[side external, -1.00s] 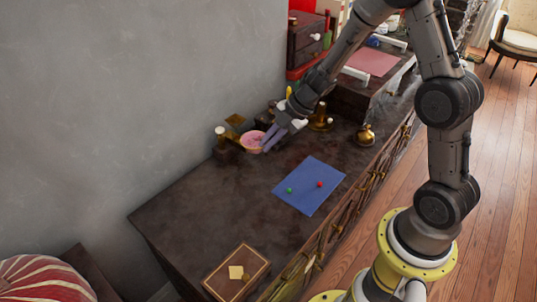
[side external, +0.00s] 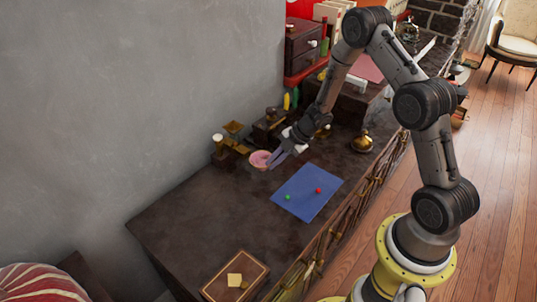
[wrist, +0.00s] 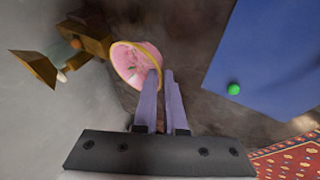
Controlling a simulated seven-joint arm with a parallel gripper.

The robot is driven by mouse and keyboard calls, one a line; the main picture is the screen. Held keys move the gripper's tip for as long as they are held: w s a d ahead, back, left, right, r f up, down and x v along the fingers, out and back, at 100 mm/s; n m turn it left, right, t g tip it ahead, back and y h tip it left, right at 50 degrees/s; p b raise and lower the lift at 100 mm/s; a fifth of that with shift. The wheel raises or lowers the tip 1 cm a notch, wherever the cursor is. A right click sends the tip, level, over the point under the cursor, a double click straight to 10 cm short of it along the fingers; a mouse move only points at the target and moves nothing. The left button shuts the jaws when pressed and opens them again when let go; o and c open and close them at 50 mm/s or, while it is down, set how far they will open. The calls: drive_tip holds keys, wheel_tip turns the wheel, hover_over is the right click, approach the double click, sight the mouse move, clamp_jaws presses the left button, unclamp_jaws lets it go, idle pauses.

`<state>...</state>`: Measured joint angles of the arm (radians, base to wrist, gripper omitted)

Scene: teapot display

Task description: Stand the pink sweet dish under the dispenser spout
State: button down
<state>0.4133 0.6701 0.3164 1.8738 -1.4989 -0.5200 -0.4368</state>
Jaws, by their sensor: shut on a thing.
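The pink sweet dish (side external: 259,160) is a small round bowl with a yellowish rim, seen best in the wrist view (wrist: 128,66). My gripper (side external: 273,161) is shut on the side of its rim, with lilac fingers (wrist: 161,80) in the wrist view. The dish looks tilted in the wrist view. I cannot tell whether it touches the table. What looks like the dispenser, a brown and brass piece (side external: 222,152), stands left of the dish near the wall. It also shows in the wrist view (wrist: 88,38), apart from the dish. Its spout is too small to make out clearly.
A blue mat (side external: 307,193) with a green and a red ball lies right of the dish. A brass pot (side external: 362,142) stands farther right, and a wooden box (side external: 236,275) near the front. The dark tabletop (side external: 205,208) in front of the dispenser is bare.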

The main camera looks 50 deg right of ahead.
sight(260, 158)
drive_tip(key=shift+f, duration=2.1)
drive_tip(key=shift+w, duration=3.75)
drive_tip(key=shift+f, duration=0.3)
drive_tip(key=c, duration=0.9)
unclamp_jaws()
